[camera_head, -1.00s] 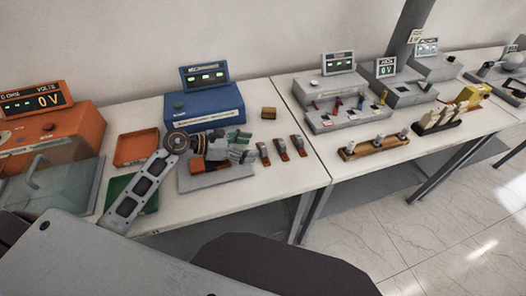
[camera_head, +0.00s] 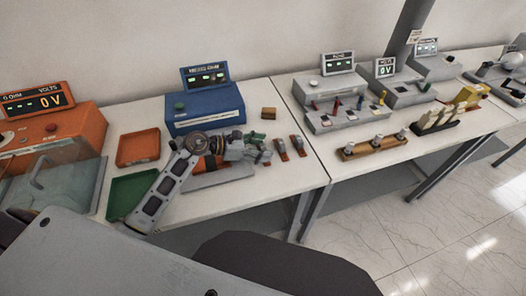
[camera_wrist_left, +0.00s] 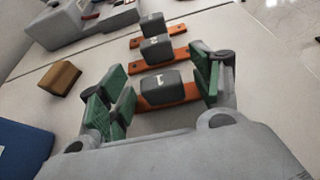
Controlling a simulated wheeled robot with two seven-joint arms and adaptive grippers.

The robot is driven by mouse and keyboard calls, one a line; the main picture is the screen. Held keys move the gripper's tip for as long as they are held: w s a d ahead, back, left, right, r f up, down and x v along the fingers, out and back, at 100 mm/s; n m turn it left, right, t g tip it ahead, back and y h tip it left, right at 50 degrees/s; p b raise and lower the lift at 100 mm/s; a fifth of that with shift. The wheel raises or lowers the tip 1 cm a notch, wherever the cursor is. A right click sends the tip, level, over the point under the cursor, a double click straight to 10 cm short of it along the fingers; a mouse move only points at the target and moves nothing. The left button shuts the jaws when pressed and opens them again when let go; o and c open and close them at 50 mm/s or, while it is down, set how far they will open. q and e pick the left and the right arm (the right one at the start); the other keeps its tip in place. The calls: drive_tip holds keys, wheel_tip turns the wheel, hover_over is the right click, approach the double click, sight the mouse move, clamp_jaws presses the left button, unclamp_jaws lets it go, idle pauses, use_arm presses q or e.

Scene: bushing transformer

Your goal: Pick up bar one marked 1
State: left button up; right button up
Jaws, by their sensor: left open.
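Bar one is a dark grey block with a white 1 (camera_wrist_left: 160,90) on an orange-brown base. In the left wrist view it stands between the green-padded fingers of my left gripper (camera_wrist_left: 162,85), which is open; I cannot tell whether either pad touches it. In the head view my left gripper (camera_head: 257,149) reaches over the table and mostly hides bar one. Two similar bars stand beyond it in a row: a middle bar (camera_head: 281,150) and a far bar (camera_head: 298,146). My right gripper is not in view.
A small brown block (camera_head: 268,113) lies behind the gripper. A blue meter box (camera_head: 205,108), an orange tray (camera_head: 138,148), a green tray (camera_head: 120,196) and an orange meter (camera_head: 60,130) are to the left. A second table with grey devices (camera_head: 350,116) adjoins at right.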

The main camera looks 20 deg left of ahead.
use_arm(q)
drive_tip(key=shift+c, duration=0.3)
drive_tip(key=c, duration=1.2)
drive_tip(key=shift+o, duration=0.2)
drive_tip(key=shift+r, duration=0.15)
wheel_tip(320, 180, up, 28)
drive_tip(key=b, duration=0.1)
